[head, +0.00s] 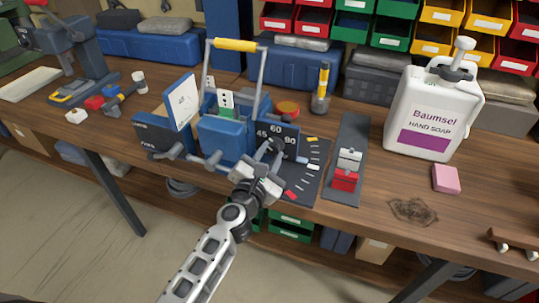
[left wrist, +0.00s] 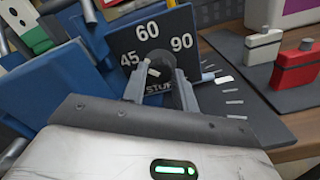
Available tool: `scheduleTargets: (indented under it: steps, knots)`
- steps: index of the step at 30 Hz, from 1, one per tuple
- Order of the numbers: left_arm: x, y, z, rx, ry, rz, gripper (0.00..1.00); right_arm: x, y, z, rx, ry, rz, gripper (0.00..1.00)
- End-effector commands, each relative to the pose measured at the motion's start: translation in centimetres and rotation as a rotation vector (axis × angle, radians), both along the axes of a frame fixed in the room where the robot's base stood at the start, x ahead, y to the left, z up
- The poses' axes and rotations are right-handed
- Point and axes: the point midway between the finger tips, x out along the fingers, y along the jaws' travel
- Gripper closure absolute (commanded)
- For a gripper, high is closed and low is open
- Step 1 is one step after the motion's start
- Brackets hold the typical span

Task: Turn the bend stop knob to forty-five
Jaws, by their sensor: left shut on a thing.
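The bend stop dial plate (head: 291,144) is a dark panel with white figures 45, 60 and 90 on the blue bending machine (head: 222,138). In the left wrist view the plate (left wrist: 165,28) shows 45 at left, 60 on top and 90 at right. The grey bend stop knob (left wrist: 158,70) sits below the figures, with a small white mark on its left part. Which figure the mark points at is hard to tell. My left gripper (head: 270,160) is shut on the knob, one finger on each side; its fingers (left wrist: 160,88) partly hide the lettering below. My right gripper is not in view.
A yellow-handled lever (head: 235,45) rises from the machine. To its right lie a dark strip with a red block (head: 345,180), a white soap jug (head: 432,110) and a pink block (head: 446,179).

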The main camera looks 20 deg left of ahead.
Motion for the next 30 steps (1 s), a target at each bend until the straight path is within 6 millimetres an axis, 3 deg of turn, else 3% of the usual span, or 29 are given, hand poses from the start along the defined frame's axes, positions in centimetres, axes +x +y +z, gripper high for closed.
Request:
scheduleTargets:
  steps: [12,13,15,25,30]
  knots:
    - [-0.1,0.0,-0.2,-0.006,0.003,0.001,0.94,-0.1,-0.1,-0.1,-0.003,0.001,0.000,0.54]
    - [-0.1,0.0,-0.2,-0.006,0.003,0.001,0.66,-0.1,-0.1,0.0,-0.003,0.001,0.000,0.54]
    - [-0.1,0.0,-0.2,-0.006,0.003,0.001,0.50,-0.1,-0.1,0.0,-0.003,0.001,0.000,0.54]
    - [-0.3,0.0,-0.1,-0.005,0.002,0.000,0.50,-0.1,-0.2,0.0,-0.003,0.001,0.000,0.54]
    - [-2.5,0.1,-0.2,-0.005,0.004,0.000,0.50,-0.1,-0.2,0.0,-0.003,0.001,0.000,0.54]
